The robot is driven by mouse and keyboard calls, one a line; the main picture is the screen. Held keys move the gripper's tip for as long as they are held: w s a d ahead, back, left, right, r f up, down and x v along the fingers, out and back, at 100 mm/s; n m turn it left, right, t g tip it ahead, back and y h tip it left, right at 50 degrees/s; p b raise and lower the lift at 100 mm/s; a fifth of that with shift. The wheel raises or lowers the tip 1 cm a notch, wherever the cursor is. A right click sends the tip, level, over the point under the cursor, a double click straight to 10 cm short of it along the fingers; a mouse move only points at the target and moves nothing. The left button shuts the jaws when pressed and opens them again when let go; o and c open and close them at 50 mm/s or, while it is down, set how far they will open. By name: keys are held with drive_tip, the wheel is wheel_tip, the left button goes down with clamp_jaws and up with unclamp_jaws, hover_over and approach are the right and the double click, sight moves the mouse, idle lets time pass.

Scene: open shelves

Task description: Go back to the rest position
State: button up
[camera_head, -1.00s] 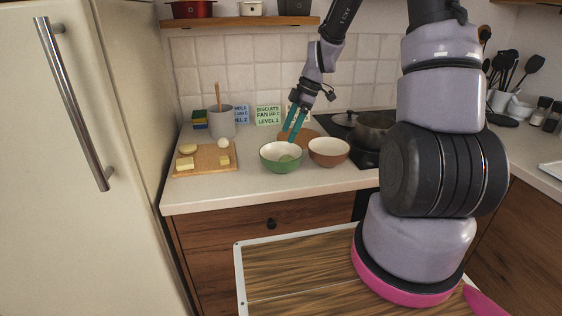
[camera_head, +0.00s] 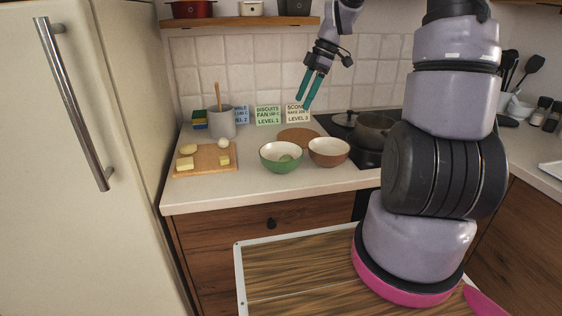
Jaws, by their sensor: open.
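My gripper (camera_head: 309,104) has teal fingers that point down, and it is open and empty. It is in the air above the counter, in front of the tiled wall and a small recipe card (camera_head: 297,114). A brown bowl (camera_head: 329,160) stands right beside the green bowl. The gripper is apart from both bowls.
A wooden board (camera_head: 206,171) with several pale food pieces lies at the left, near a grey pot (camera_head: 221,121) with a spoon. A dark pan (camera_head: 374,129) sits on the hob at the right. A fridge (camera_head: 75,230) bounds the left side. A shelf (camera_head: 240,21) hangs above.

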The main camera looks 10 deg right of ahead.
drive_tip(key=s+r+m+t+h, duration=0.1)
drive_tip(key=s+r+m+t, duration=0.2)
drive_tip(key=s+r+m, duration=0.5)
drive_tip(key=s+r+m+t+h, duration=0.1)
drive_tip(key=s+r+m+t, duration=0.3)
drive_tip(key=s+r+m, duration=0.5)
drive_tip(key=s+m, duration=0.4)
drive_tip(key=s, duration=0.1)
drive_tip(key=shift+d+r+m, duration=0.15)
drive_tip(key=shift+d+m, duration=0.15)
drive_tip(key=shift+m, duration=0.1)
